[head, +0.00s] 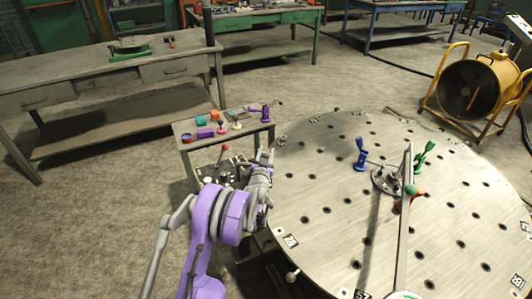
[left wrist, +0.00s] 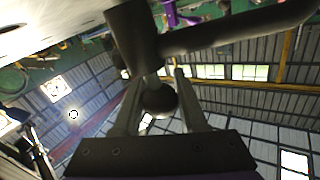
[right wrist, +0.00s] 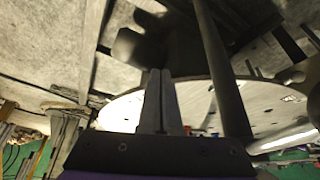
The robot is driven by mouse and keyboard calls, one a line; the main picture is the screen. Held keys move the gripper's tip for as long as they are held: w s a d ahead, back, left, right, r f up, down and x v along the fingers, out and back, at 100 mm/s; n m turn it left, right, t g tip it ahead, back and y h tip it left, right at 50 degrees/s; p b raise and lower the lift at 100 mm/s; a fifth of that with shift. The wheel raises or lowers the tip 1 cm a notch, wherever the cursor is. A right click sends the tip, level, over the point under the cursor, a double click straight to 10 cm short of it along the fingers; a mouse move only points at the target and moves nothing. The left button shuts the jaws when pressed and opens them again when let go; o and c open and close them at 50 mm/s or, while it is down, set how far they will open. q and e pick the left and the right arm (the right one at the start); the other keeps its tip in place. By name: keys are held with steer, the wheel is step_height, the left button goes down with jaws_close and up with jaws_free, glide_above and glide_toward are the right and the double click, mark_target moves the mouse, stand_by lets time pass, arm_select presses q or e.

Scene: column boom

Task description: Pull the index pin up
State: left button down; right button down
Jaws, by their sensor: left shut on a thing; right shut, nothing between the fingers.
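The index pin shows in the left wrist view as a dark ball knob (left wrist: 160,99) on a short stem that comes out of a dark round housing (left wrist: 132,36). My left gripper (left wrist: 157,85) has its two fingers closed on either side of the knob. In the head view my left gripper (head: 265,157) is at the left edge of the round table, and the pin cannot be made out there. My right gripper (right wrist: 160,75) is shut and empty in the right wrist view, with a dark block and a dark post close by.
The round perforated metal table (head: 315,190) carries blue and green clamps (head: 361,155) and a long grey bar (head: 402,240). A small side table (head: 240,134) with coloured items stands to its left. A yellow-framed fan (head: 470,90) stands at the right. Open floor lies beyond the table.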

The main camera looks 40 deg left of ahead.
stand_by(0.4)
arm_select(q)
step_height(320, 180, up, 3)
steer(key=shift+r, duration=0.2)
steer(key=c, duration=0.9)
jaws_free()
steer(key=shift+a, duration=0.1)
steer(key=o, duration=0.4)
steer(key=shift+r, duration=0.1)
steer(key=shift+o, duration=0.2)
steer(key=b+v, duration=0.1)
steer(key=v, duration=1)
